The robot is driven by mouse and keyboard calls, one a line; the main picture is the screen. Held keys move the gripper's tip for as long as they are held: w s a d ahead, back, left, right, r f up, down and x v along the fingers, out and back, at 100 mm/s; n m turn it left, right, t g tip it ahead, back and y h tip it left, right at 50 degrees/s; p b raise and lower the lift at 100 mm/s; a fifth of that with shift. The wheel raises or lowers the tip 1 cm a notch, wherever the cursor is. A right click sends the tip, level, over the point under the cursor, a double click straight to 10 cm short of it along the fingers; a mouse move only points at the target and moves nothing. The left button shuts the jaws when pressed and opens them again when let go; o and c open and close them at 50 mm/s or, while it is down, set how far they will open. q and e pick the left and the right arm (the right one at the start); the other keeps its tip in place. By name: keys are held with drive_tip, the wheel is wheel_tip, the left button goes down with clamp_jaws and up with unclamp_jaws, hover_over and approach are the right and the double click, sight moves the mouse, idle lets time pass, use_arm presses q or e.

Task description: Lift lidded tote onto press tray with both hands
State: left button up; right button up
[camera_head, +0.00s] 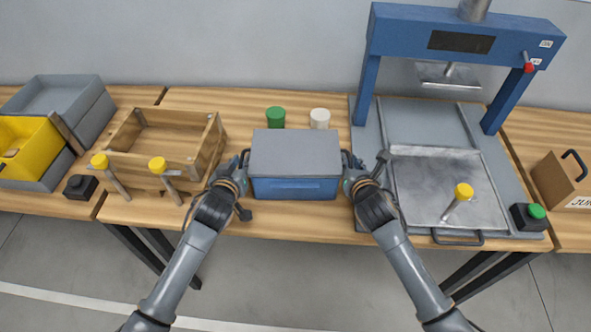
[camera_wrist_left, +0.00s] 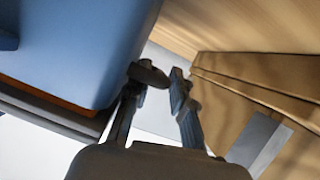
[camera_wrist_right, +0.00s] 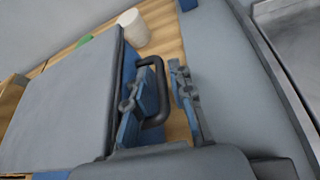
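The blue tote with a grey lid (camera_head: 295,155) appears to rest on the wooden table near the front middle, lid on. Its black right handle (camera_wrist_right: 160,92) shows in the right wrist view. The metal press tray (camera_head: 435,180) lies to the right.
The blue press frame (camera_head: 450,38) stands over the tray's back. A yellow-topped post (camera_head: 457,200) stands at the tray's front. Green (camera_head: 276,117) and white (camera_head: 320,118) cylinders stand behind the tote. A wooden crate (camera_head: 205,150) is close on the left. A green-button box (camera_head: 530,217) is right.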

use_arm(q)
clamp_jaws()
use_arm(e)
clamp_jaws()
use_arm(q)
drive_tip(key=shift+r, duration=0.15)
use_arm(e)
drive_tip(key=shift+r, duration=0.15)
